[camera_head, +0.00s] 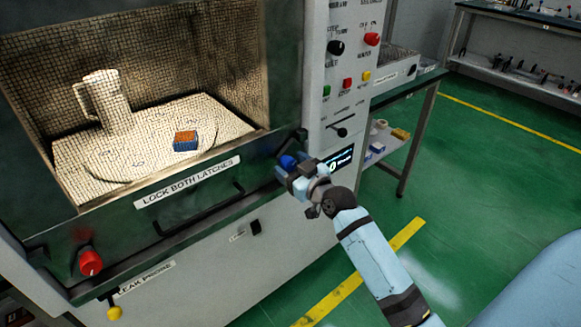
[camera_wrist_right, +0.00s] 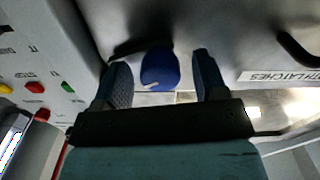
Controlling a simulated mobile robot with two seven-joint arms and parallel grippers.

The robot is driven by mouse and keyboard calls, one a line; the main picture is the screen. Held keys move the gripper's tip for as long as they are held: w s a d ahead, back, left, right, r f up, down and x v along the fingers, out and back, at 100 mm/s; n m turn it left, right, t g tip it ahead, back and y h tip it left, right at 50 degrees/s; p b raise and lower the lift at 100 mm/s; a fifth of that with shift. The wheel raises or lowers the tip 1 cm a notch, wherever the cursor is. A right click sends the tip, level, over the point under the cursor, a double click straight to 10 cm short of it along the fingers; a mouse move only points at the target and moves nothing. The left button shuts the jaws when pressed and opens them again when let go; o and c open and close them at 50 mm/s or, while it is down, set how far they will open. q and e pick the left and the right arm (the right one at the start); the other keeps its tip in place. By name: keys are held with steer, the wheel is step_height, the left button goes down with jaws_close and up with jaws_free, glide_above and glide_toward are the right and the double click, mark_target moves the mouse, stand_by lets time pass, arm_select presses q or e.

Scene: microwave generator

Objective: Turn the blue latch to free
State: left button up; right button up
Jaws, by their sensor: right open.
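The blue latch (camera_head: 288,162) is a round blue knob at the lower right corner of the microwave door. In the right wrist view the blue latch (camera_wrist_right: 160,70) has a small white mark and sits between the two fingers. My right gripper (camera_head: 291,172) is at the latch, its fingers on either side of it. In the wrist view the right gripper (camera_wrist_right: 160,84) is open, with a gap between each finger and the latch. The red latch (camera_head: 90,262) is a knob at the lower left of the door. My left gripper is not in view.
The door (camera_head: 100,216) carries a label, "LOCK BOTH LATCHES" (camera_head: 187,183), and a mesh window showing a jug (camera_head: 112,105) and a small box (camera_head: 185,141) inside. A control panel (camera_head: 345,90) with buttons and knobs is just right of the latch. Green floor is open at right.

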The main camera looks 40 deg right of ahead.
steer(key=shift+w, duration=0.2)
steer(key=c, duration=0.9)
steer(key=shift+c, duration=0.2)
